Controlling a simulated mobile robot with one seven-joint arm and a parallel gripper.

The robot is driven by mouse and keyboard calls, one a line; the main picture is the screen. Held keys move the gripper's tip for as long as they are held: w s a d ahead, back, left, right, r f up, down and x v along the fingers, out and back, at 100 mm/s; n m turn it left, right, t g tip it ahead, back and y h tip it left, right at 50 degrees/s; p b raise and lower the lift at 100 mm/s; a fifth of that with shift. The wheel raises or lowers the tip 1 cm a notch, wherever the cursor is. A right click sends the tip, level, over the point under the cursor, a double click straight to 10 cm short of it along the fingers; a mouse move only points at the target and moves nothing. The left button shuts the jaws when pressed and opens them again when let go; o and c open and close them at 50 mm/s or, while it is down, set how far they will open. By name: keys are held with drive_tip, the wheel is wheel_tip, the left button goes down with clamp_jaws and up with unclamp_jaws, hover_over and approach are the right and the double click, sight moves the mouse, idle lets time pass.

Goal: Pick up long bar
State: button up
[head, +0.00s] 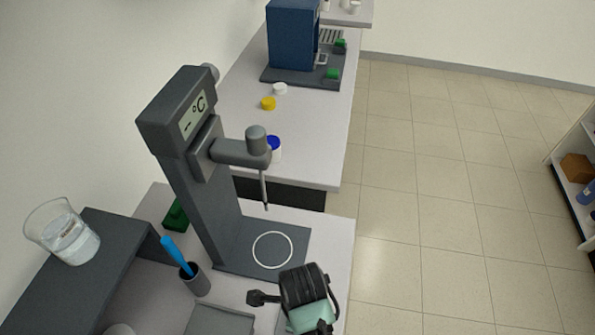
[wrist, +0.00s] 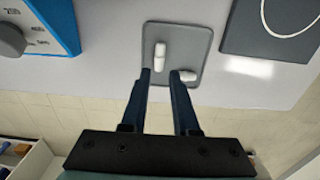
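Two small white bars lie on a grey tray (wrist: 198,38) in the wrist view. One bar (wrist: 160,49) lies lengthwise, just beyond the gap between my fingertips. The other bar (wrist: 188,75) lies crosswise beside my right fingertip and is partly covered by it. I cannot tell for sure which is the long bar. My gripper (wrist: 161,73) is open over the tray's near edge, with nothing between its fingers. In the head view the grey tray (head: 220,321) is partly cut off at the bottom, and no bars show there.
A blue device with a dial (wrist: 47,22) stands left of the tray in the wrist view. A tall grey stand (head: 205,215) with a temperature display rises behind the tray. A cup with a blue stick (head: 195,281) and a glass beaker (head: 65,238) are at left.

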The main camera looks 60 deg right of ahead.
drive_tip(key=shift+w+a+f+p, duration=0.15)
drive_tip(key=shift+f+p, duration=0.15)
drive_tip(key=shift+f, duration=0.95)
drive_tip(key=shift+w+a+f+p, duration=0.1)
drive_tip(key=shift+f+p, duration=0.15)
drive_tip(key=shift+f, duration=1)
clamp_jaws()
